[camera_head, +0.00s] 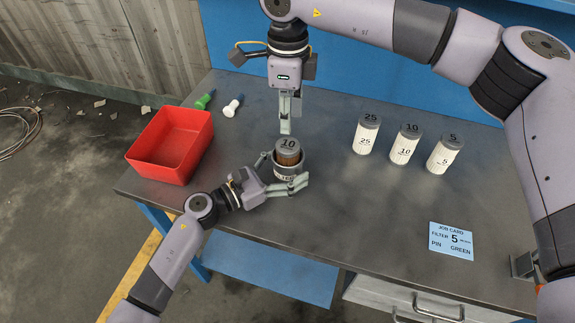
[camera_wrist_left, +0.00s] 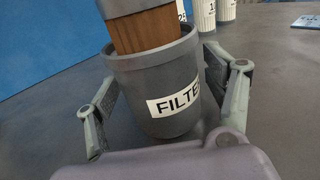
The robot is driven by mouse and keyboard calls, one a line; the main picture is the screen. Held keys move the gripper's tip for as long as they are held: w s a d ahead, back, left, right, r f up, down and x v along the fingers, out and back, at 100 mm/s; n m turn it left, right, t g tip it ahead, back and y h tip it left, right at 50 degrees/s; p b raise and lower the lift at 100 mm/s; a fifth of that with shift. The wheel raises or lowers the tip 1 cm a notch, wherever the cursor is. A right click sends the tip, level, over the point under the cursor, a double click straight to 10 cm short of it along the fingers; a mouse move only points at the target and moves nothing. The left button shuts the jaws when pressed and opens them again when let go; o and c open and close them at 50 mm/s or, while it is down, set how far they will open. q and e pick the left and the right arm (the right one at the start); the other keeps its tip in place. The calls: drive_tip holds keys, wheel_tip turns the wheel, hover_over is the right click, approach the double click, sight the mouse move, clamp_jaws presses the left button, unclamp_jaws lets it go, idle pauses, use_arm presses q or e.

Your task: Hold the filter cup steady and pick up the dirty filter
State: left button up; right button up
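The filter cup (camera_wrist_left: 155,85), grey with a "FILTER" label, stands upright on the workbench. The dirty filter (camera_head: 288,156), brown with a grey cap marked 10, sits in it and sticks out above the rim; its brown side also shows in the left wrist view (camera_wrist_left: 146,30).
White filters marked 25 (camera_head: 367,137), 10 (camera_head: 404,147) and 5 (camera_head: 443,156) stand to the right. A red bin (camera_head: 153,158) is at the left, with green (camera_head: 204,101) and white (camera_head: 232,107) pins behind. A job card (camera_head: 452,243) reads filter 5, pin green.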

sight(287, 145)
use_arm(q)
drive_tip(key=c, duration=1.3)
use_arm(e)
drive_tip(key=shift+o, duration=1.4)
drive_tip(key=shift+r+n, duration=0.2)
drive_tip(key=shift+n, duration=0.2)
drive_tip(key=o, duration=0.4)
drive_tip(key=n, duration=0.1)
drive_tip(key=r+n, duration=0.1)
drive_tip(key=n, duration=0.1)
drive_tip(key=shift+r, duration=0.3)
drive_tip(key=shift+o, duration=0.6)
drive_tip(key=shift+r+n, duration=0.15)
drive_tip(key=shift+n, duration=0.25)
drive_tip(key=shift+d, duration=0.1)
drive_tip(key=shift+n, duration=0.3)
wheel_tip(287, 145, down, 12)
drive_tip(key=shift+r, duration=0.15)
